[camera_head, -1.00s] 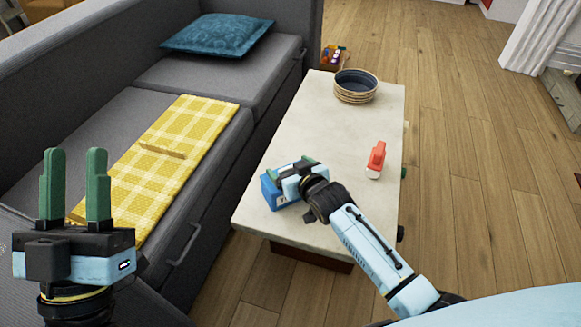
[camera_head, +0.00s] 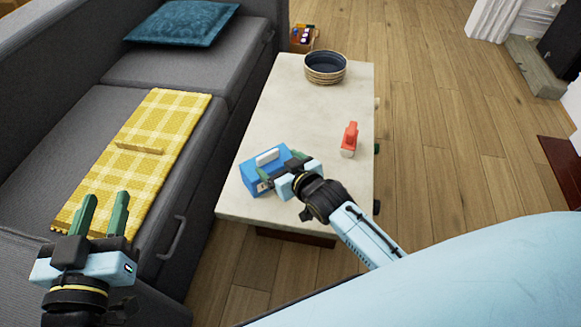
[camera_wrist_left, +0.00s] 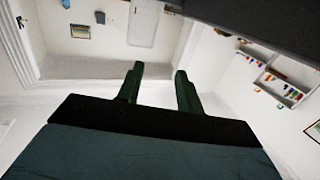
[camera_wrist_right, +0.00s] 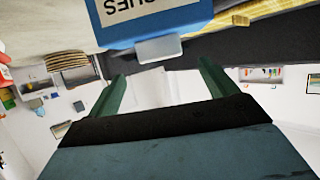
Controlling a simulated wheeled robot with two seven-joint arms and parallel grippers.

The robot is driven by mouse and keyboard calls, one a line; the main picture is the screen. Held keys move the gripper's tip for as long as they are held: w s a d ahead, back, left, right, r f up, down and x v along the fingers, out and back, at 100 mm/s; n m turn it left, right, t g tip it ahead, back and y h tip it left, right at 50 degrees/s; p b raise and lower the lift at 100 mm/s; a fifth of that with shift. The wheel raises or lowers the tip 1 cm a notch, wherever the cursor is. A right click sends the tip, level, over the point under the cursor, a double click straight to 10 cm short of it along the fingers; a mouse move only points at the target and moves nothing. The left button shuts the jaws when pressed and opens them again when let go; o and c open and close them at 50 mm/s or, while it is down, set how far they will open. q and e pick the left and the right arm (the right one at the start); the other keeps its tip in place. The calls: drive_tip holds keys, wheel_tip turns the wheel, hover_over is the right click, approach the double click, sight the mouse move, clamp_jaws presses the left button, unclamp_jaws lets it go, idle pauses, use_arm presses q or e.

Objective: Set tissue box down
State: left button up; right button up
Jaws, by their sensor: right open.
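The blue tissue box (camera_head: 262,172) stands on the near left part of the pale coffee table (camera_head: 285,108), with a white tissue on its top. In the right wrist view the tissue box (camera_wrist_right: 150,20) shows its label upside down, in front of the fingers. My right gripper (camera_head: 290,163) is open beside the box's right side, with a gap between the fingers and the box in the right wrist view. My left gripper (camera_head: 104,212) is open and empty in front of the sofa; its fingers (camera_wrist_left: 158,88) stand apart with nothing between them.
A red-and-white bottle-like object (camera_head: 349,140) stands on the table's right side. A woven bowl (camera_head: 325,67) is at the far end. The grey sofa (camera_head: 170,75) with a yellow checked blanket (camera_head: 150,140) lies left. The table's middle is clear.

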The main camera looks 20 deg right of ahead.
use_arm(q)
drive_tip(key=s+a+f+g+y+p, duration=0.2)
drive_tip(key=f+g, duration=0.3)
drive_tip(key=f, duration=0.3)
drive_tip(key=shift+s+a+g, duration=0.3)
drive_tip(key=shift+s+g, duration=0.1)
drive_tip(key=shift+s, duration=0.25)
use_arm(e)
drive_tip(key=s+r+g, duration=0.2)
drive_tip(key=s+r, duration=1.1)
drive_tip(key=s, duration=0.3)
drive_tip(key=shift+d, duration=0.4)
use_arm(q)
drive_tip(key=shift+f, duration=0.1)
use_arm(e)
drive_tip(key=shift+s, duration=0.1)
